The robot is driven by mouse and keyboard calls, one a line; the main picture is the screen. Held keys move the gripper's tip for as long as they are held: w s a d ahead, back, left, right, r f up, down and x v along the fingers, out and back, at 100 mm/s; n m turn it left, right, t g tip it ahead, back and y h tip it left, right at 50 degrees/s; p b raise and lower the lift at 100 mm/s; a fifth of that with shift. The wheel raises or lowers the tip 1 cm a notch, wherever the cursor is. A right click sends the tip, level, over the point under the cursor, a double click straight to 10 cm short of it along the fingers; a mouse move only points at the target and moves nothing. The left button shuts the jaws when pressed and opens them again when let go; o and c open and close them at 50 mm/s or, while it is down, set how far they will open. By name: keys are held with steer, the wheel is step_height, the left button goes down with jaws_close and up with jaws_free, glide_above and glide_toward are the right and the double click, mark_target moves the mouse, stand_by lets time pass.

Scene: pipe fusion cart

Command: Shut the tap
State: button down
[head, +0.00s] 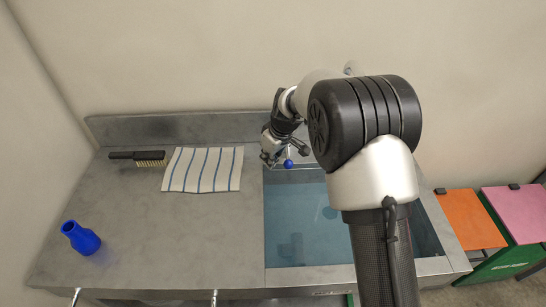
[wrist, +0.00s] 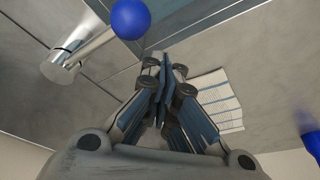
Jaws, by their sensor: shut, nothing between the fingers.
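The tap's blue ball knob (head: 288,163) shows at the back left edge of the sink, just right of my gripper (head: 270,157). In the wrist view the blue ball (wrist: 130,18) sits at the end of a pale metal lever, which runs to a round metal tap part (wrist: 62,68) at the left. My gripper (wrist: 163,68) is shut and empty, its fingertips close below and right of the ball in that picture. I cannot tell whether they touch it. In the head view most of the tap is hidden by my arm and gripper.
The sink basin (head: 300,225) holds bluish water or shadow. Left of it on the grey counter (head: 150,235) lie a striped cloth (head: 203,170), a brush (head: 150,158) and a blue bottle-shaped piece (head: 81,238). Orange (head: 468,219) and pink (head: 520,212) panels stand at the right.

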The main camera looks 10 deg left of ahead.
steer(key=s+d+r+m+p, duration=0.1)
steer(key=s+d+r+p, duration=0.2)
steer(key=r, duration=0.6)
steer(key=s+d+r+m, duration=0.1)
steer(key=s+d+r, duration=0.3)
steer(key=r, duration=0.6)
steer(key=s+d+r+m+t+h, duration=0.1)
steer(key=s+d+r+m, duration=0.2)
steer(key=s+d+r, duration=0.45)
steer(key=s+d+f+m+h, duration=0.1)
steer(key=s+d+m, duration=0.2)
steer(key=s, duration=0.7)
steer(key=s+d+f+m+t+h, duration=0.1)
steer(key=s+d, duration=0.4)
steer(key=s, duration=0.6)
steer(key=shift+s+d+f+m, duration=0.15)
steer(key=shift+d+f+m, duration=0.2)
steer(key=shift+f+m, duration=0.45)
steer(key=shift+r, duration=0.1)
